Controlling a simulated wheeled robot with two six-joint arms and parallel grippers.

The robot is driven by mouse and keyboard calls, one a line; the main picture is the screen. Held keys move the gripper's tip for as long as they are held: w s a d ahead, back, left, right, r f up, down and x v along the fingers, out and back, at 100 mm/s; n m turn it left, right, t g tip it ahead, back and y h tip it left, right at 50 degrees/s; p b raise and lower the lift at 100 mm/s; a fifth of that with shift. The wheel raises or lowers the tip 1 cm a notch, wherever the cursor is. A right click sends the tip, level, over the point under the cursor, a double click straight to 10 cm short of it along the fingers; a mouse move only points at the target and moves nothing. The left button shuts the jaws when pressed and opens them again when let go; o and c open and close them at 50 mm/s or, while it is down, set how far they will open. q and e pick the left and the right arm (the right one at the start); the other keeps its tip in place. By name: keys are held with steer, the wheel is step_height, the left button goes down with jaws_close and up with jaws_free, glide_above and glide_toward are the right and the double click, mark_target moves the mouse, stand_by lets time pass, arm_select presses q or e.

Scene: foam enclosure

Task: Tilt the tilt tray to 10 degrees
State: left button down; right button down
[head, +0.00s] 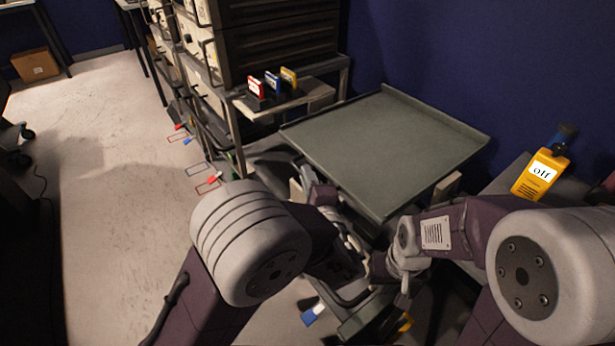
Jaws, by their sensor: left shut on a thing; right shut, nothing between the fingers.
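The tilt tray (385,140) is a flat grey-green plate with raised rims, in the middle of the head view. It looks slightly sloped, but I cannot read its angle. My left gripper (303,176) is at the tray's left edge, partly hidden by my own arm. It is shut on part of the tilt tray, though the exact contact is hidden. My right gripper (403,300) is below the tray's near corner, shut and empty, and apart from the tray. Much of the tray's stand is hidden behind my arms.
A dark drawer cabinet (280,40) and a small shelf with red (256,87), blue (272,82) and yellow (289,77) tags stand behind left. A blue wall stands behind. The left floor is mostly clear.

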stand_by(0.4)
arm_select(q)
steer(key=r, duration=0.4)
steer(key=shift+w+d+r+p, duration=0.2)
steer(key=shift+d+r+p, duration=0.05)
steer(key=shift+d+p, duration=0.1)
steer(key=c, duration=1.5)
jaws_free()
